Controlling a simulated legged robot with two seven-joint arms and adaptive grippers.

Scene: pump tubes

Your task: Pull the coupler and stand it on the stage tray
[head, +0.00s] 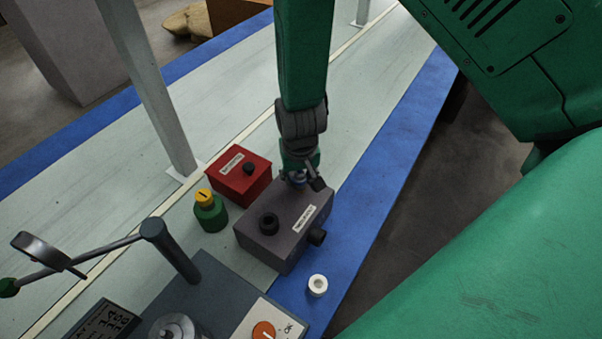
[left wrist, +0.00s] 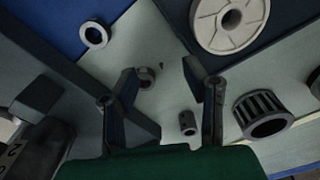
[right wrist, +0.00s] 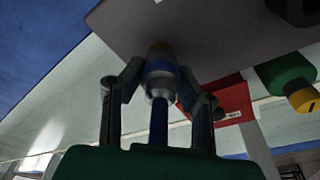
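The coupler (right wrist: 161,82), silver with a blue collar, shows in the right wrist view at the face of a grey box (right wrist: 215,25). A dark blue stem hangs from it between the fingers. My right gripper (right wrist: 161,75) has its fingertips close in on both sides of the coupler and looks shut on it. In the head view my right gripper (head: 303,180) is at the back corner of the grey box (head: 285,225), partly hiding the coupler. My left gripper (left wrist: 160,85) is open and empty in the left wrist view. I cannot pick out the stage tray for certain.
A red box (head: 238,175) and a green-yellow knob (head: 208,210) stand left of the grey box. A white ring (head: 317,285) lies on the blue strip. A dark machine with a lever (head: 170,250) is at front left. Small round parts (left wrist: 187,123) lie below my left gripper.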

